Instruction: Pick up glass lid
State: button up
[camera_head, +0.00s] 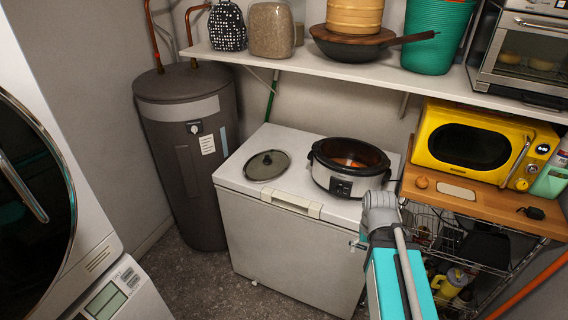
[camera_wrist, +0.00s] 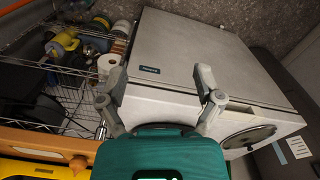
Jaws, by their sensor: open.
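The glass lid (camera_head: 267,165) is a dark round lid with a rim and a central knob. It lies flat on the left part of the white chest freezer's top (camera_head: 312,206), left of the slow cooker (camera_head: 350,168). In the wrist view the lid (camera_wrist: 248,137) shows at the lower right, beyond my gripper (camera_wrist: 160,72). My gripper is open, its two grey fingers spread apart with nothing between them. It is in front of the freezer, apart from the lid. In the head view my arm hides the fingers.
A shelf (camera_head: 330,68) with a pan (camera_head: 350,45) and jars overhangs the freezer's back. A grey water heater (camera_head: 185,150) stands to the left. A yellow microwave (camera_head: 480,145) sits on a wooden-topped wire rack at right. The freezer top between lid and slow cooker is clear.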

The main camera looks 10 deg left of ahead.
aim_at(267, 165)
jog(key=k, duration=0.65)
jog(key=u, duration=0.15)
jog(key=i, duration=0.6)
jog(key=u, duration=0.55)
jog(key=i, duration=1.1)
jog(key=z, duration=0.1)
